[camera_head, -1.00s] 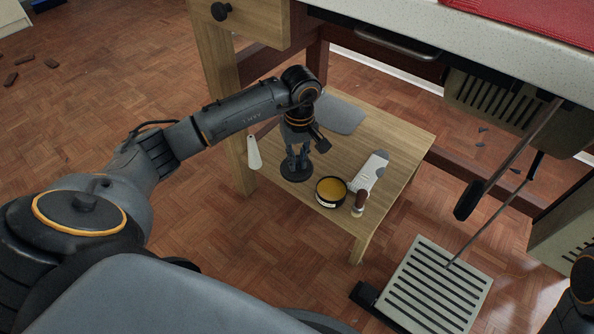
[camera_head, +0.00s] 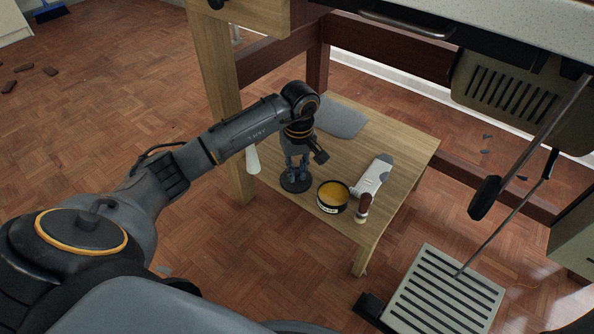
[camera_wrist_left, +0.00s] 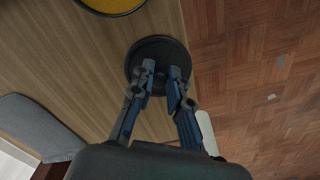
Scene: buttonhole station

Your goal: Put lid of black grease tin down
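The black grease tin (camera_head: 333,197) stands uncovered on the low wooden table, with yellow grease inside. Part of it shows at the top of the left wrist view (camera_wrist_left: 112,4). Its round black lid (camera_head: 296,187) lies flat, apparently on the table, left of the tin and apart from it. My left gripper (camera_head: 297,172) points down at the lid. In the left wrist view, its fingertips (camera_wrist_left: 162,70) are parted by a narrow gap over the middle of the lid (camera_wrist_left: 146,45), with dark lid surface between them. My right gripper is out of view.
The low wooden table (camera_head: 405,155) also holds a grey flat piece (camera_head: 341,120), a grey-and-white tool (camera_head: 373,176) and a small brown-handled item (camera_head: 363,207). A white object (camera_head: 252,160) shows beside the table's left edge. A slatted pedal (camera_head: 445,295) stands on the floor at right.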

